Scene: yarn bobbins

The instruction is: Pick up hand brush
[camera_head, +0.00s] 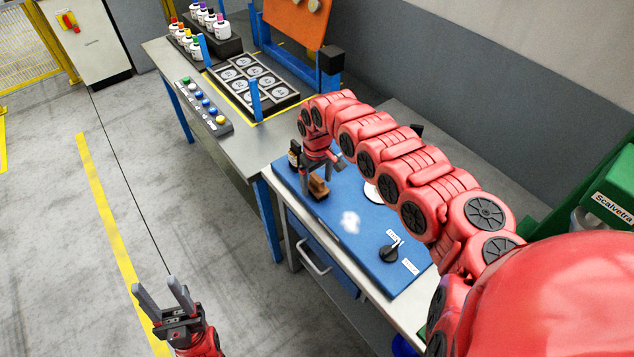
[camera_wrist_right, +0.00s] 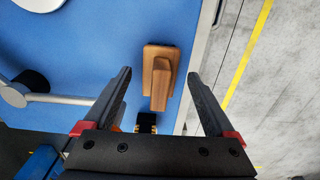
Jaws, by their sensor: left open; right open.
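The hand brush (camera_head: 318,188) has a brown wooden body and stands on the blue mat (camera_head: 376,250) near its left edge. In the right wrist view the brush (camera_wrist_right: 160,77) lies between and beyond the fingertips. My right gripper (camera_head: 318,172) is open and above the brush, with its fingers pointing down. In the right wrist view the right gripper (camera_wrist_right: 160,88) shows both fingers apart with nothing held. My left gripper (camera_head: 160,288) is open and empty over the floor at the lower left.
A dark bottle (camera_head: 294,154) stands close behind the brush. A metal handle (camera_head: 313,258) sits on the drawer below.

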